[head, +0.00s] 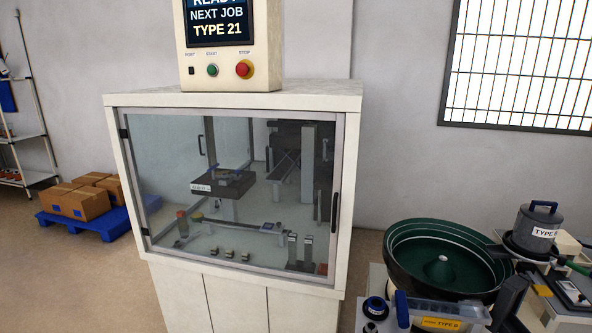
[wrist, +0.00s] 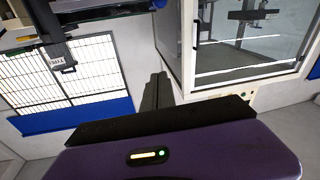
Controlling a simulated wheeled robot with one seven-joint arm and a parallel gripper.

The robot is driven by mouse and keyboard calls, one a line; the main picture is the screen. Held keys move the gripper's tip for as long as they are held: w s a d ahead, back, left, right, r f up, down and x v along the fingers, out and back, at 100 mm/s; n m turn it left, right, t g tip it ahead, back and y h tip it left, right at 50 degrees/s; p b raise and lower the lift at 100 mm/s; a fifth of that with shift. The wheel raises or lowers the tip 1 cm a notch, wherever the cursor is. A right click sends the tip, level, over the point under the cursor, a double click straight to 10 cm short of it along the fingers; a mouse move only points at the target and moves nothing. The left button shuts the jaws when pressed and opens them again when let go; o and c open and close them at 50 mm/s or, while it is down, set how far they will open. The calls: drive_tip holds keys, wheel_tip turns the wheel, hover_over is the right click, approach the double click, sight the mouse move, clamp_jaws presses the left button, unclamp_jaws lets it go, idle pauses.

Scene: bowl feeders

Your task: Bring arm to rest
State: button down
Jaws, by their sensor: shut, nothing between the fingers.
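My gripper (wrist: 160,78) shows only in the wrist view. Its two dark fingers lie side by side, shut and empty, ahead of my purple wrist housing. The fingers appear clear of contact, with the wall and a glazed cabinet behind them. The arm does not clearly show in the head view, so its overall pose cannot be told.
A glazed machine cabinet (head: 231,99) stands at centre, its door shut, under a control panel (head: 262,75) reading "TYPE 21". A green bowl feeder (head: 404,247) stands at right. Boxes (head: 77,203) sit on a blue pallet (head: 108,225) at left. Floor at front left is clear.

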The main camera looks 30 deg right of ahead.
drive_tip(key=s+a+f+n+y+b, duration=0.1)
drive_tip(key=s+a+n+y, duration=0.1)
drive_tip(key=s+a+y, duration=0.3)
drive_tip(key=s+a+f+n+g+y+b, duration=0.1)
drive_tip(key=s+a+n+y, duration=0.2)
drive_tip(key=s+a, duration=1.1)
drive_tip(key=a+y, duration=0.2)
drive_tip(key=a, duration=0.3)
drive_tip(key=shift+s+a+f, duration=0.15)
drive_tip(key=shift+a+f, duration=0.05)
drive_tip(key=shift+f, duration=0.1)
